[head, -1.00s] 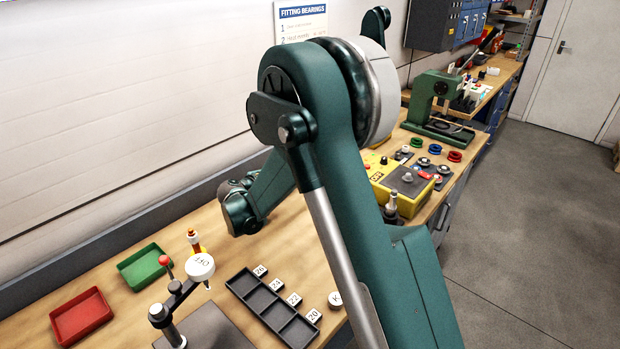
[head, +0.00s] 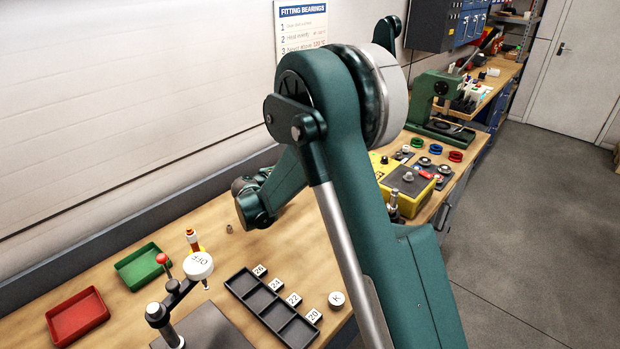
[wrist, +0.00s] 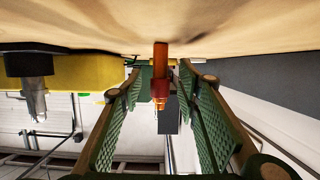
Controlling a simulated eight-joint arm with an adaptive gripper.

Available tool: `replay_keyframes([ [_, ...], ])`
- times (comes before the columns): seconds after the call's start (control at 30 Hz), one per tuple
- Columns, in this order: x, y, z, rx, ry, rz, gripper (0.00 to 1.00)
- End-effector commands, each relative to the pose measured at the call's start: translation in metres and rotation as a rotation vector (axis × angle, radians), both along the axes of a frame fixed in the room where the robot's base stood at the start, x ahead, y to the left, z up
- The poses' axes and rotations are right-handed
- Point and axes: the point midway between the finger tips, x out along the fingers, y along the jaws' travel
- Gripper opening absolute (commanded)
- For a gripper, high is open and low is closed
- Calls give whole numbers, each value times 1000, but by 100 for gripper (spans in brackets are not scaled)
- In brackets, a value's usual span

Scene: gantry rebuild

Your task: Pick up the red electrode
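A slim upright red and orange piece, which looks like the red electrode (wrist: 160,72), shows in the middle of the wrist view, where the picture is upside down. It stands out from the bench between the tips of my gripper (wrist: 166,80). My gripper is open, its two green ribbed fingers on either side of the piece with a visible gap at each. I cannot tell how far past the fingertips it is. In the head view my arm hides the gripper and this piece.
A yellow box (head: 411,184) stands to the arm's right, also in the wrist view (wrist: 85,74). A wall runs behind.

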Motion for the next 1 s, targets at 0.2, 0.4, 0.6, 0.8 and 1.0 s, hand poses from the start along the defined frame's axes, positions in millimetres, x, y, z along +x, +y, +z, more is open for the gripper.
replay_keyframes([
  [0.2, 6, -6, -3, 0, 0, 1, 33],
  [0.4, 6, -6, -2, 0, 0, 1, 33],
  [0.6, 6, -6, -2, 0, 0, 1, 33],
  [0.8, 6, -6, -2, 0, 0, 1, 19],
  [1.0, 6, -6, -2, 0, 0, 1, 0],
])
